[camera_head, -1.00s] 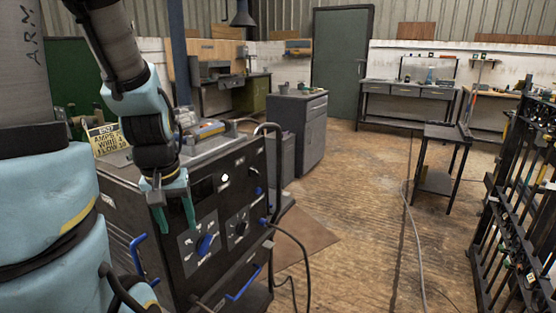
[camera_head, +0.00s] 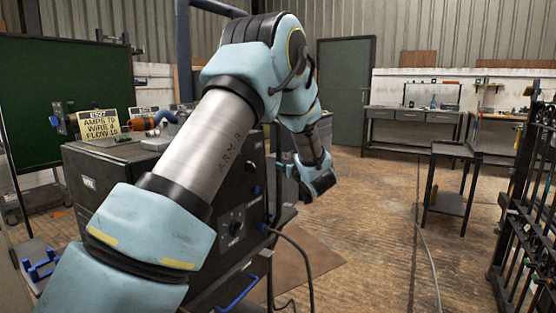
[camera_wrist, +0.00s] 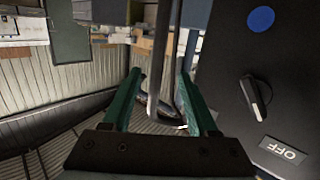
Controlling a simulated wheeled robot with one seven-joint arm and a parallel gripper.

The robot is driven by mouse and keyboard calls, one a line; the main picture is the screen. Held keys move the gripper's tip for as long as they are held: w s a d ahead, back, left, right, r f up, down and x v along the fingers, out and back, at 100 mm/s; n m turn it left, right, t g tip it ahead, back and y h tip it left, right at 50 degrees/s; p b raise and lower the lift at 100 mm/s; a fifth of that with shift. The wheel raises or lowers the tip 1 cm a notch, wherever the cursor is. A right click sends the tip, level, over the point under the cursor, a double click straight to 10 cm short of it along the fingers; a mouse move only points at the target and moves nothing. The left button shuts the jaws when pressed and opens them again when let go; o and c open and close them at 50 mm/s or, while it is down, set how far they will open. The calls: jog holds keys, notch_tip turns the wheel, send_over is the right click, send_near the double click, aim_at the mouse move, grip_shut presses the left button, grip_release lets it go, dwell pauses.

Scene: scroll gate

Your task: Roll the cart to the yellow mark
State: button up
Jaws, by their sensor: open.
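A dark grey welding machine (camera_head: 120,180), seemingly the cart, stands at left centre behind my arm in the head view. Its knobbed front is partly hidden by my arm. In the wrist view its dark panel (camera_wrist: 225,90) shows at right with a knob, a blue button and "OFF". My gripper (camera_wrist: 160,74) is open, with green fingers. A dark upright bar (camera_wrist: 160,60), likely the machine's handle, shows between the fingers; I cannot tell whether they touch it. In the head view my wrist is at the machine's right side and the fingertips are unclear. I see no yellow mark.
A brown mat (camera_head: 312,262) lies on the floor right of the machine. A cable (camera_head: 428,240) runs along the open wooden floor. A black side table (camera_head: 447,190) and a dark rack (camera_head: 520,200) stand at right. Benches (camera_head: 410,115) line the back wall.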

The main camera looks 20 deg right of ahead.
aim_at(280, 157)
jog(key=w, duration=0.3)
jog(key=w+y, duration=0.1)
jog(key=w, duration=0.2)
jog(key=w+n+t+y, duration=0.1)
jog(key=w, duration=0.3)
jog(key=shift+a+r+p, duration=0.1)
jog(key=shift+r+p, duration=0.15)
jog(key=shift+p, duration=0.1)
jog(key=shift+s, duration=0.1)
grip_shut()
dwell(1.1)
